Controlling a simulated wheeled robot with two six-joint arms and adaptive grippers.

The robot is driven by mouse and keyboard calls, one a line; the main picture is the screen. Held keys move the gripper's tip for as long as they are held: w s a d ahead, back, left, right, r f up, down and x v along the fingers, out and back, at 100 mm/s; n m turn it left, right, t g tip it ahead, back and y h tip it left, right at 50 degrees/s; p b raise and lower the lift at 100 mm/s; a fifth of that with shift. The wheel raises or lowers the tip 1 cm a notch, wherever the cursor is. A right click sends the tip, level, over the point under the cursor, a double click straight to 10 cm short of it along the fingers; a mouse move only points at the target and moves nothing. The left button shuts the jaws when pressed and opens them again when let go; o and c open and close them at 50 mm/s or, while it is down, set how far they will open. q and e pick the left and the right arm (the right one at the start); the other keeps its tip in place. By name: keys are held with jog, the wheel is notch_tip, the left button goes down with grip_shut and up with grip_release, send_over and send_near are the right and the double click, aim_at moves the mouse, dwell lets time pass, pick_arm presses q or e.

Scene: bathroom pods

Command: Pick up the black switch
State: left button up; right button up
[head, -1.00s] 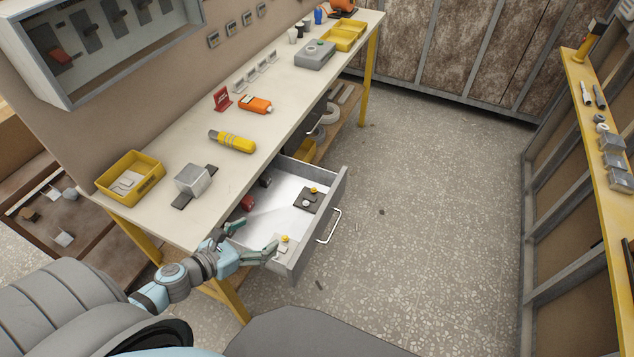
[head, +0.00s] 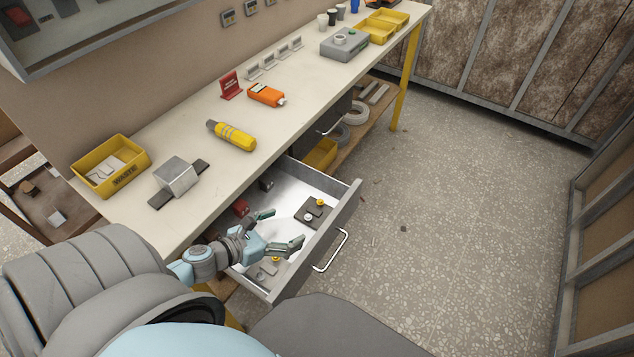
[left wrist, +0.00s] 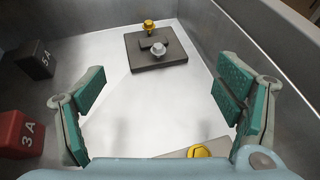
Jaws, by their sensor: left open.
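The black switch (head: 266,184) is a small dark block at the back of the open drawer (head: 345,205). In the left wrist view the black switch (left wrist: 36,62) is at the far left, marked 5A, outside my fingers. A red switch (left wrist: 18,134) marked 3A lies nearer on the same side; it also shows in the head view (head: 241,208). My left gripper (head: 281,228) is over the drawer, open and empty. In the left wrist view the gripper (left wrist: 163,92) has its green pads wide apart above the bare drawer floor. My right gripper is not in view.
A dark plate (left wrist: 150,62) with a yellow and a white knob lies in the drawer ahead of the fingers. Another yellow-knobbed piece (head: 268,268) lies near the drawer's near end. The drawer walls are close. The worktop (head: 215,170) overhangs the drawer's back.

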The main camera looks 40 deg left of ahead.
aim_at(306, 217)
pick_arm(q)
jog(key=p+x, duration=0.1)
jog(key=x, duration=0.6)
jog(key=shift+w+f+p, duration=0.15)
jog(key=shift+w+p, duration=0.15)
jog(key=shift+w, duration=0.1)
jog(key=shift+a, duration=0.1)
jog(key=c, duration=1.7)
